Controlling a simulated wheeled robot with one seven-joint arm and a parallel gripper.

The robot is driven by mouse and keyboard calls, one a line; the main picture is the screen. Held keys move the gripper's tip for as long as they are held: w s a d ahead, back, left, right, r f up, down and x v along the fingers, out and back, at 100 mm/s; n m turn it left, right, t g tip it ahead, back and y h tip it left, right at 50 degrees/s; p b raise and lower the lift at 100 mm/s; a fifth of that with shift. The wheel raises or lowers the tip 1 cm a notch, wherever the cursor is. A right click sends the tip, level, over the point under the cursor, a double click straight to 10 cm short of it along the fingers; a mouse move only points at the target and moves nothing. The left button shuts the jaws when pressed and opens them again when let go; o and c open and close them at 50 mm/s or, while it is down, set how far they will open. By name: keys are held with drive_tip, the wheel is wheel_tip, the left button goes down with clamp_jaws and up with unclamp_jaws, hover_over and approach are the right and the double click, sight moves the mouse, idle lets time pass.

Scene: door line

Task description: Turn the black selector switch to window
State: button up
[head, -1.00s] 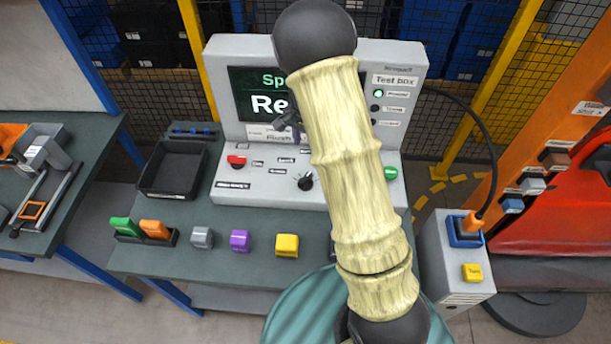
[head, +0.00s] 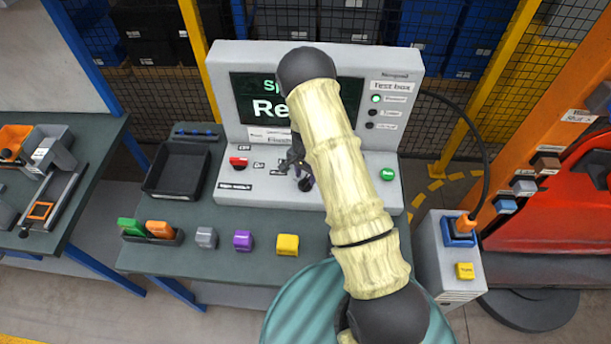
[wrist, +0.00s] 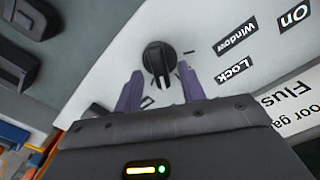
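The black selector switch (wrist: 157,58) is a round knob with a raised grip bar on the light grey panel of the test box (head: 230,75). In the wrist view, the printed labels Window (wrist: 236,37) and Lock (wrist: 235,69) lie to its right. Which label the knob points at I cannot tell. My gripper (wrist: 160,71) is open, its two purple fingers apart with the knob between and just beyond their tips; contact is not clear. In the head view, my dark gripper (head: 294,160) is over the panel, and the knob (head: 306,184) shows partly below it.
A red button (head: 238,161) is left of the switch and a green button (head: 388,174) right of it. A black tray (head: 150,185), a purple block (head: 243,240) and a yellow block (head: 287,244) are on the table. My arm covers part of the screen.

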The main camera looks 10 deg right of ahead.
drive_tip(key=shift+f, duration=1.05)
clamp_jaws()
